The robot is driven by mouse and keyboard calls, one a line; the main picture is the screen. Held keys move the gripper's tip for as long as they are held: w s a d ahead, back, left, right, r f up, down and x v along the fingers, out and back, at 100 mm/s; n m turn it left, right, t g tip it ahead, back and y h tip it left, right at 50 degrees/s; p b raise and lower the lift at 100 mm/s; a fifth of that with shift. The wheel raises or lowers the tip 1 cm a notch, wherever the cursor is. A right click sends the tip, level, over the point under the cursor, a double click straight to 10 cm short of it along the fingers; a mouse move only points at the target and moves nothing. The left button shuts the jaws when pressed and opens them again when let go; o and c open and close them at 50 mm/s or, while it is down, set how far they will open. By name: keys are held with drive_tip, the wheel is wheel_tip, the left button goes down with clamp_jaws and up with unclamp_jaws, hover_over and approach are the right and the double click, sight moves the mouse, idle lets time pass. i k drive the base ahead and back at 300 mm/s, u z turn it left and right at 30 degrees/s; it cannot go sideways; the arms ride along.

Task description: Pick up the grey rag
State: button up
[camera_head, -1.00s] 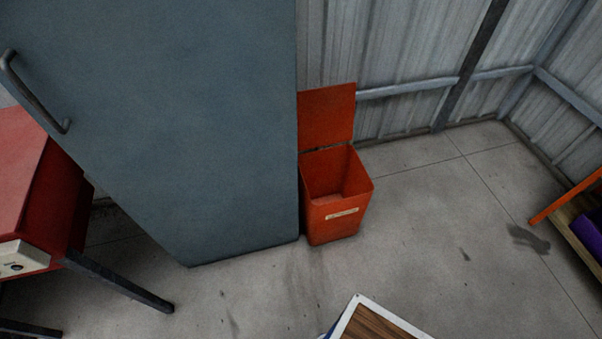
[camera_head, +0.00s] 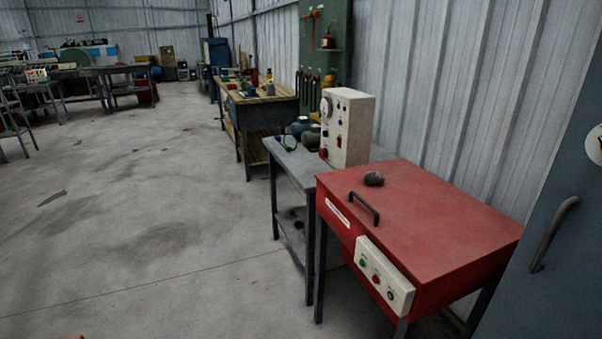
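A small dark grey lump (camera_head: 374,179), which looks like the crumpled grey rag, lies on top of the red cabinet (camera_head: 440,215), near its back left corner and behind the black handle. It is small in view and its cloth texture is hard to make out. My gripper is not in the camera view, so its distance from the lump cannot be seen.
A control box (camera_head: 347,127) stands on a grey metal table (camera_head: 297,165) beyond the red cabinet. A blue-grey locker door (camera_head: 545,230) is at the right edge. Workbenches line the wall further back. The concrete floor (camera_head: 130,230) at left is open.

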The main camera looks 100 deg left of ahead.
sight(374, 176)
drive_tip(key=u, duration=1.7)
drive_tip(key=k, duration=0.65)
drive_tip(key=u, duration=0.7)
drive_tip(key=i, duration=0.6)
drive_tip(key=u, duration=0.7)
drive_tip(key=i, duration=1.3)
drive_tip(key=z, duration=0.65)
drive_tip(key=i, duration=0.4)
drive_tip(key=z, duration=0.3)
